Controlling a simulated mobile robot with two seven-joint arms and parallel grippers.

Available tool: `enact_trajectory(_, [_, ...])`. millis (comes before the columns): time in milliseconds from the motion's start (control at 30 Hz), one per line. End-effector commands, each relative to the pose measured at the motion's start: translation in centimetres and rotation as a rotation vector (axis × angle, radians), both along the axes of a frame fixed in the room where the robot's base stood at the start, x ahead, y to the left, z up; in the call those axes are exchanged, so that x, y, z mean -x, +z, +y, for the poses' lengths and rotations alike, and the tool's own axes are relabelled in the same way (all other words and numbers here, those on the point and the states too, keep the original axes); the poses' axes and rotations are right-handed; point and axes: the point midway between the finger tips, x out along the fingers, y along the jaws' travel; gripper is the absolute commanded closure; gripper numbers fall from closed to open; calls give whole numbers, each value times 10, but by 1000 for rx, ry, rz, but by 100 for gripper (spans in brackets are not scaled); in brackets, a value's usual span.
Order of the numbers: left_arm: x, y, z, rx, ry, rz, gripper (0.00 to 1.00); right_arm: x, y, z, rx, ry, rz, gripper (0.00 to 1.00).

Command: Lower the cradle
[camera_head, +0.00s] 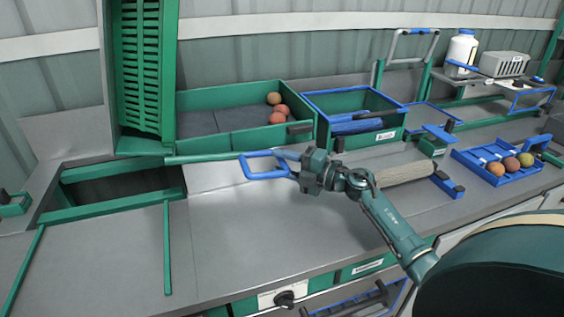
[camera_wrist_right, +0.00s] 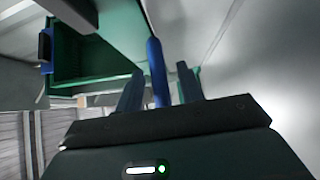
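The green slatted cradle (camera_head: 165,75) stands upright at the left in the head view, holding what looks like a green crate on end. A green bar (camera_head: 215,157) runs right from its foot to a blue loop handle (camera_head: 262,177). My right gripper (camera_head: 297,166) is at the right end of this handle. In the right wrist view its two fingers (camera_wrist_right: 160,90) are apart, with a blue bar (camera_wrist_right: 155,65) between them and a gap showing on each side. My left gripper is not in view.
A dark opening (camera_head: 115,188) lies below the cradle. The metal bench top (camera_head: 270,230) in front is clear.

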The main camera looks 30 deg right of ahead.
Motion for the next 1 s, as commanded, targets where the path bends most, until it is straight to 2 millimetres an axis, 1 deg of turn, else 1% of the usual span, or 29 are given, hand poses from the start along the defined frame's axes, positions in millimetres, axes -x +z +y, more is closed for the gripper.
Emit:
enact_trajectory(300, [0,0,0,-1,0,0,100,-3,0,2,0,0,0,63])
enact_trajectory(767, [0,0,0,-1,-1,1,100,-2,0,1,0,0,0,100])
enact_trajectory(1000, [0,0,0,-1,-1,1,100,-2,0,1,0,0,0,100])
